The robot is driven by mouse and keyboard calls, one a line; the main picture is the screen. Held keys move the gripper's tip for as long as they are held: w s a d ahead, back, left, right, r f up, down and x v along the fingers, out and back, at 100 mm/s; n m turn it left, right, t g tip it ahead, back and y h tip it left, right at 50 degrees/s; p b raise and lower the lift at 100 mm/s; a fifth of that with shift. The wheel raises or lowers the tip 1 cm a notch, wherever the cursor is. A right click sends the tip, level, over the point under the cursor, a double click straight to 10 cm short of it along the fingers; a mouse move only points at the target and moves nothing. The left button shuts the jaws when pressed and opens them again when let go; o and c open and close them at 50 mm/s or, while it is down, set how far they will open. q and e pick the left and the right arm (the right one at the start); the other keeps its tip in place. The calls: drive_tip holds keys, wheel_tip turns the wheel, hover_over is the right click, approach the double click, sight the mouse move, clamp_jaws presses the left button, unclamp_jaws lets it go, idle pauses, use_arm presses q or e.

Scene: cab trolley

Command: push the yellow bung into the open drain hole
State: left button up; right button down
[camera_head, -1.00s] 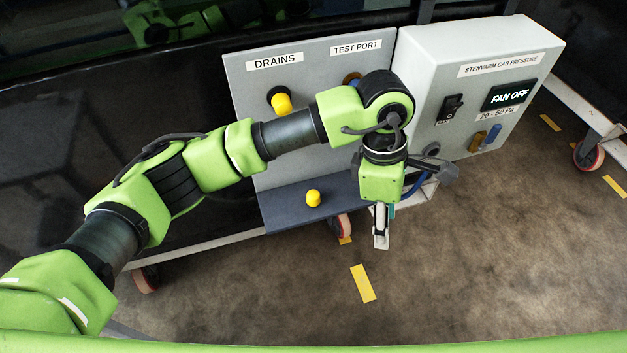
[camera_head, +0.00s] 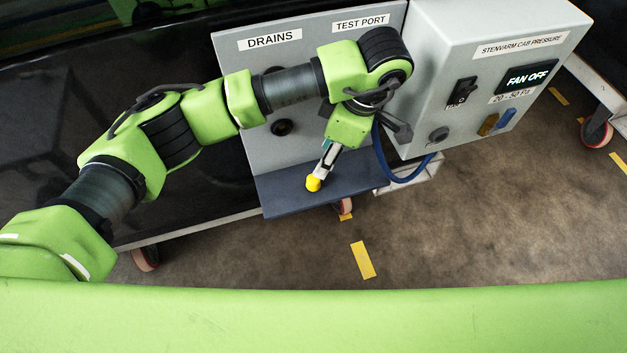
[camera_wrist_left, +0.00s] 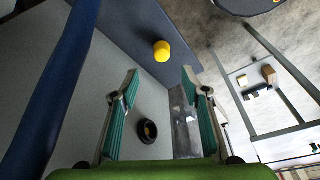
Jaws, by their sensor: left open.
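The yellow bung (camera_head: 313,184) stands on the dark shelf below the grey panel. It also shows in the left wrist view (camera_wrist_left: 161,51), just beyond the fingertips and in line with the gap between them. My left gripper (camera_head: 319,175) points down at the bung from above and partly covers it in the head view. In the left wrist view its teal-padded fingers (camera_wrist_left: 160,75) are apart with nothing between them. The open drain hole (camera_head: 281,127), a black ring, is on the panel above the shelf; a black ring also shows in the wrist view (camera_wrist_left: 148,131). My right gripper is not in view.
The dark shelf (camera_head: 280,202) is otherwise clear. The upper drain is mostly hidden by my left arm. A grey control box (camera_head: 440,110) stands to the right, with a blue hose (camera_head: 403,180) hanging near the gripper. The floor in front is open.

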use_arm(q)
hover_over(313, 178)
drive_tip(key=d, duration=0.2)
drive_tip(key=x, duration=0.4)
drive_tip(key=shift+s+d+f, duration=0.2)
drive_tip(key=shift+d, duration=0.1)
drive_tip(key=shift+a+f, duration=0.1)
drive_tip(key=shift+f, duration=0.25)
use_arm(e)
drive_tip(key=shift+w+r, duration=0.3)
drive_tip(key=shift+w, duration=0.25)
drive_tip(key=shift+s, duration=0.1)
use_arm(q)
drive_tip(key=p+x, duration=0.1)
drive_tip(key=x, duration=0.3)
drive_tip(key=shift+s+f+p, duration=0.1)
drive_tip(key=shift+s+p, duration=0.1)
drive_tip(key=shift+p, duration=0.15)
drive_tip(key=shift+w+a+f, duration=0.1)
drive_tip(key=shift+a+f, duration=0.05)
drive_tip(key=shift+f, duration=0.4)
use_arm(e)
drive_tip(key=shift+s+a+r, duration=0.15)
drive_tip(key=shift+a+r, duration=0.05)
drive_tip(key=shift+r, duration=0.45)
use_arm(q)
drive_tip(key=c, duration=1)
